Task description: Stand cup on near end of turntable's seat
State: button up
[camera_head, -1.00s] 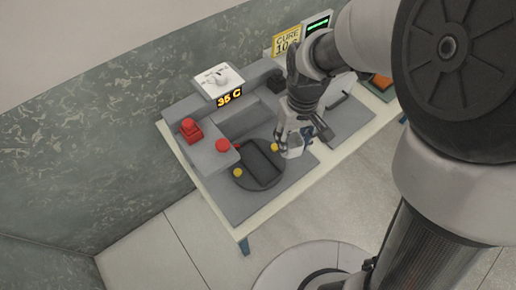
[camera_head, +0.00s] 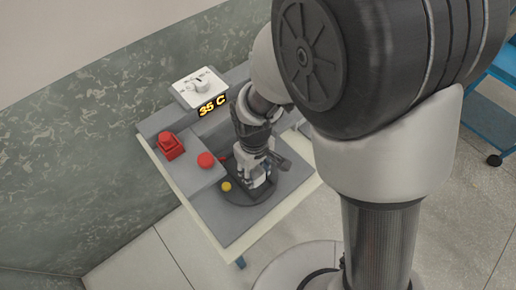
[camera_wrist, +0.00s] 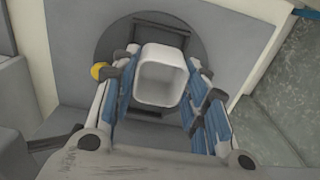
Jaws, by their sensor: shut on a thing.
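A white, square cup with rounded corners (camera_wrist: 162,78) is between the fingers of my gripper in the wrist view, its open top toward the camera. My gripper (camera_wrist: 158,72) is shut on it, one finger on each side. Behind the cup is the dark round turntable (camera_wrist: 112,42) with a long recessed seat (camera_wrist: 160,32); the cup hides the seat's middle. Whether the cup touches the seat I cannot tell. In the head view my gripper (camera_head: 260,178) points down over the turntable (camera_head: 238,196) and covers much of it; the cup is hard to make out there.
A yellow knob (camera_head: 226,187) sits at the turntable's edge. A red dome button (camera_head: 205,160), a red block-shaped button (camera_head: 170,147) and a 35 C display (camera_head: 212,105) stand to the left and behind. The table's front left corner is clear.

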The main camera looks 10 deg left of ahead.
aim_at(255, 179)
jog(key=shift+f+b, duration=0.75)
jog(key=shift+f, duration=1.65)
jog(key=shift+f, duration=0.1)
jog(key=o, duration=0.9)
jog(key=shift+c, duration=0.2)
notch_tip(255, 179, up, 12)
jog(key=p, duration=0.4)
jog(key=d+r+m+t, duration=0.2)
jog(key=d+r+m, duration=0.2)
jog(key=d+r, duration=0.65)
jog(key=s+d+r+m+t, duration=0.2)
jog(key=s+d+r+m, duration=0.4)
jog(key=s+d+r, duration=0.2)
jog(key=shift+s+d+r+t, duration=0.3)
jog(key=shift+s+d, duration=0.3)
jog(key=shift+d, duration=0.4)
